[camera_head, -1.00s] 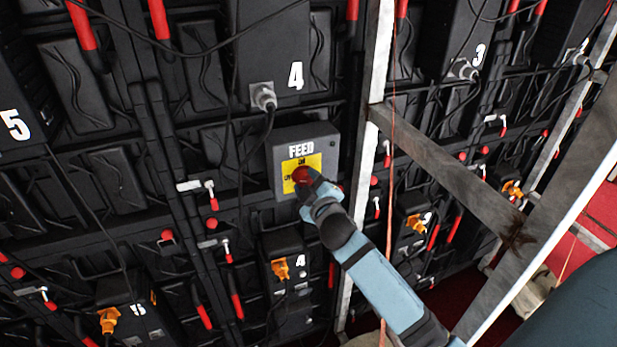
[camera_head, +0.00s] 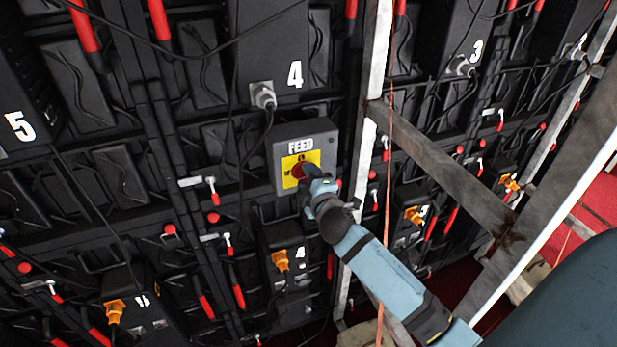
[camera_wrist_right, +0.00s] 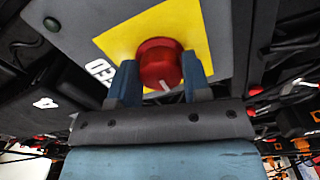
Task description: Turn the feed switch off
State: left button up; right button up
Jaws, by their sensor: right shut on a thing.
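The feed switch is a grey box (camera_head: 282,147) labelled FEED with a yellow plate (camera_head: 311,160) and a round red knob (camera_head: 299,171). The knob shows large in the right wrist view (camera_wrist_right: 158,64), with a white mark near its lower edge. My right gripper (camera_head: 307,175) reaches the box from the lower right. Its two blue fingers (camera_wrist_right: 160,82) stand on either side of the knob and are shut on it. In the head view the gripper hides part of the knob and plate. My left gripper is not in view.
Black panels with numbers, cables and red handles fill the wall around the box. A grey metal upright (camera_head: 367,120) and a diagonal brace (camera_head: 440,165) stand just right of the box, near my right arm. An orange plug (camera_head: 281,260) sits below.

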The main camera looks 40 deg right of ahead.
jog(key=o, duration=0.9)
jog(key=b+v, duration=0.3)
jog(key=v, duration=1.1)
jog(key=shift+d, duration=0.1)
